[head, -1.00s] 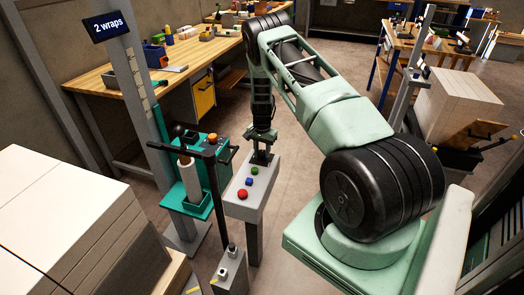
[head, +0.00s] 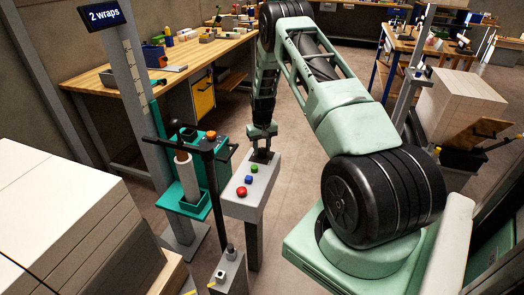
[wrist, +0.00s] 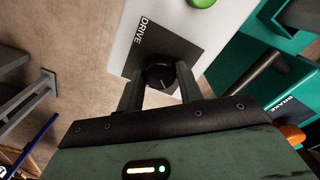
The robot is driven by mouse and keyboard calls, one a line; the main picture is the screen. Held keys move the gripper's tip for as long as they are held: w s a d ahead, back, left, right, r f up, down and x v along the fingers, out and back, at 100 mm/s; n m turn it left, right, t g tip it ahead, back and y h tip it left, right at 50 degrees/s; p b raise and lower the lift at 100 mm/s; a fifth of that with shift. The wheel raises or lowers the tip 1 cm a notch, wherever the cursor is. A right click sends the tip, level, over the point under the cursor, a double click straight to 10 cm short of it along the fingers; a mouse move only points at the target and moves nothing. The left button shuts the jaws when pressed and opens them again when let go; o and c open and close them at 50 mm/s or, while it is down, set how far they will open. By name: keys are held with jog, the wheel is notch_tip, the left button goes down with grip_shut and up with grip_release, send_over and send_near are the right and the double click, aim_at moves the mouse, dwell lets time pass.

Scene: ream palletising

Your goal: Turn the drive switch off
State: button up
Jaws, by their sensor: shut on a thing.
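The drive switch is a round black knob (wrist: 159,75) on a black plate marked DRIVE (wrist: 160,42), in the wrist view. The plate is on a pale grey control box (head: 239,207), at the end farthest from the red button. My gripper (wrist: 160,82) has one finger on each side of the knob and is shut on it. In the head view my gripper (head: 262,146) points down at the far end of the box and hides most of the switch. A pale mark shows on the knob; its exact setting is hard to read.
The box also carries green (head: 254,168), blue (head: 248,180) and red (head: 241,191) buttons. Left of it stands a teal wrapper carriage (head: 186,202) with a film roll and a black post. A sign reads "2 wraps" (head: 104,15). Stacked reams (head: 60,225) fill the lower left.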

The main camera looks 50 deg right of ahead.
aim_at(262, 149)
jog(key=n+b, duration=0.1)
jog(key=n, duration=0.3)
jog(key=shift+n, duration=2.1)
jog(key=o, duration=1)
notch_tip(262, 149, up, 18)
jog(key=b, duration=0.1)
jog(key=shift+f, duration=0.25)
